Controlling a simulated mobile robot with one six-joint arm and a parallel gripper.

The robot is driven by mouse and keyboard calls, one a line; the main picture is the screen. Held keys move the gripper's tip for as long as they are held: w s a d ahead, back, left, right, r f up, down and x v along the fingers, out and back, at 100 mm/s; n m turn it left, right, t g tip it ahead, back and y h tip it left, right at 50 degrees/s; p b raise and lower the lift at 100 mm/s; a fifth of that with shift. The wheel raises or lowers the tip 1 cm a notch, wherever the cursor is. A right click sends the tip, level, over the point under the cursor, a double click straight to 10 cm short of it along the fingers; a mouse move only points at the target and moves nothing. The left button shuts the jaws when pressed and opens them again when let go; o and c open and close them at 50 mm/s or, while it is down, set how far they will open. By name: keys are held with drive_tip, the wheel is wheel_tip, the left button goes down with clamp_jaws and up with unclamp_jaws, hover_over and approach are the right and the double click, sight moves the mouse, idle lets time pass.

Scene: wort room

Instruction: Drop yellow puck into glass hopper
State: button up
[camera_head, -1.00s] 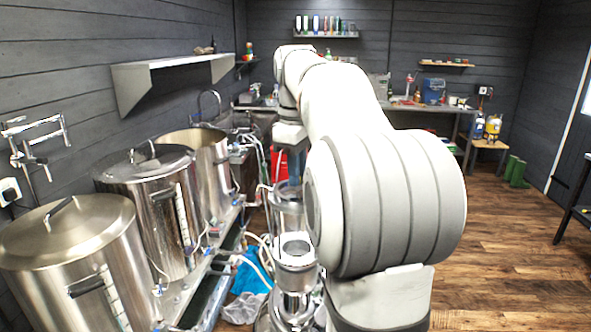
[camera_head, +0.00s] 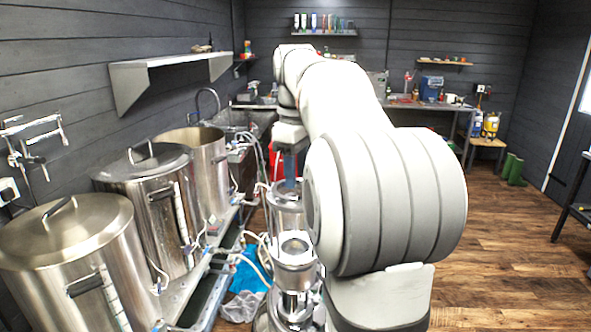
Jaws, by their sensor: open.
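The glass hopper (camera_head: 285,212) seems to be the clear upright cylinder standing on a shiny metal assembly, just left of my arm's large front joint. My gripper (camera_head: 289,184) points down at the hopper's top, at the far end of my arm. In this view its tips overlap the hopper's upper rim; I cannot tell if they are inside, above or behind it. The jaws are open, though the fingers are small and hard to make out. I do not see the yellow puck; it may be hidden by the arm, the gripper or the hopper.
Several steel kettles (camera_head: 62,255) stand along the left on a low metal stand with hoses. A blue cloth (camera_head: 249,272) lies on the floor beside it. A workbench (camera_head: 425,105) runs along the back wall. The wooden floor (camera_head: 490,240) at the right is clear.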

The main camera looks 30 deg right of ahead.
wheel_tip(320, 180, up, 8)
idle(0.6)
drive_tip(key=shift+s+a+f, duration=0.1)
drive_tip(key=shift+f, duration=0.1)
idle(0.4)
